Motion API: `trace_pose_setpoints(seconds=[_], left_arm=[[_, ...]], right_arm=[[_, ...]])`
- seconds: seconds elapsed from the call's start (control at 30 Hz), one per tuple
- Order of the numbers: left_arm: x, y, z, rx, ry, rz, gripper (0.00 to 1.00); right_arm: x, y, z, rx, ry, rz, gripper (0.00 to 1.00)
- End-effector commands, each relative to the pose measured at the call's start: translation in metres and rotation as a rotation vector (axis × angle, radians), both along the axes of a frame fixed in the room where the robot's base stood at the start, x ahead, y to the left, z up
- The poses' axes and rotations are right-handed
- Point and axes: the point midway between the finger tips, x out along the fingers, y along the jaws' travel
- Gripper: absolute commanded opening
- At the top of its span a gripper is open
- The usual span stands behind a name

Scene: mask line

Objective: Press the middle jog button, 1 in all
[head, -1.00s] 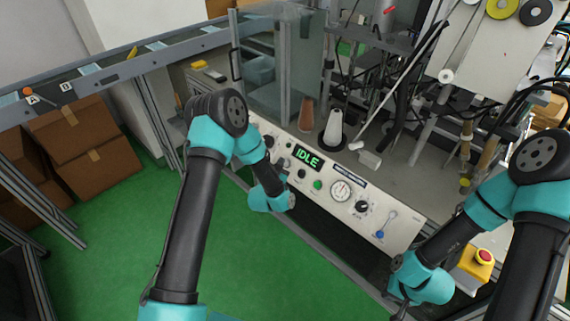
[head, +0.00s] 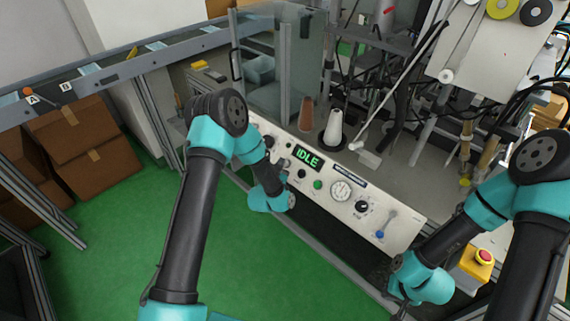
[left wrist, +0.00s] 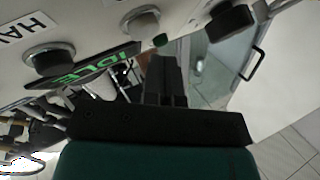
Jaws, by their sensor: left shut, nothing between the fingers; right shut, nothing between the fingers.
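The white control panel (head: 340,187) runs along the machine's front edge. Its display (head: 307,158) reads IDLE in green. Which one is the middle jog button I cannot tell; no jog label is readable. My left gripper (left wrist: 165,72) is shut and empty, its fingers reaching toward the panel; I see no clear contact. My right gripper (head: 382,276) is dark, shut and low at the panel's right end.
A yellow box with a red emergency button (head: 484,256) stands at the right. Cardboard boxes (head: 85,140) are at the left. Green floor is free in front.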

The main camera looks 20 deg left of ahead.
Motion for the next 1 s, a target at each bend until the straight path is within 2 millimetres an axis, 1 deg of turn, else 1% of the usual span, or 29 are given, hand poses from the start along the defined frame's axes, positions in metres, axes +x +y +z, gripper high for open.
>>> trace_pose_setpoints(seconds=[0.27,0.57,1.0], left_arm=[[0.0005,-0.0003,-0.0006,0.0,0.0,0.0,0.0],[0.0057,-0.0031,-0.0052,0.0,0.0,0.0,0.0],[0.0063,-0.0034,-0.0059,0.0,0.0,0.0,0.0]], right_arm=[[0.0,0.0,0.0,0.0,0.0,0.0,0.0],[0.0,0.0,0.0,0.0,0.0,0.0,0.0],[0.0,0.0,0.0,0.0,0.0,0.0,0.0]])
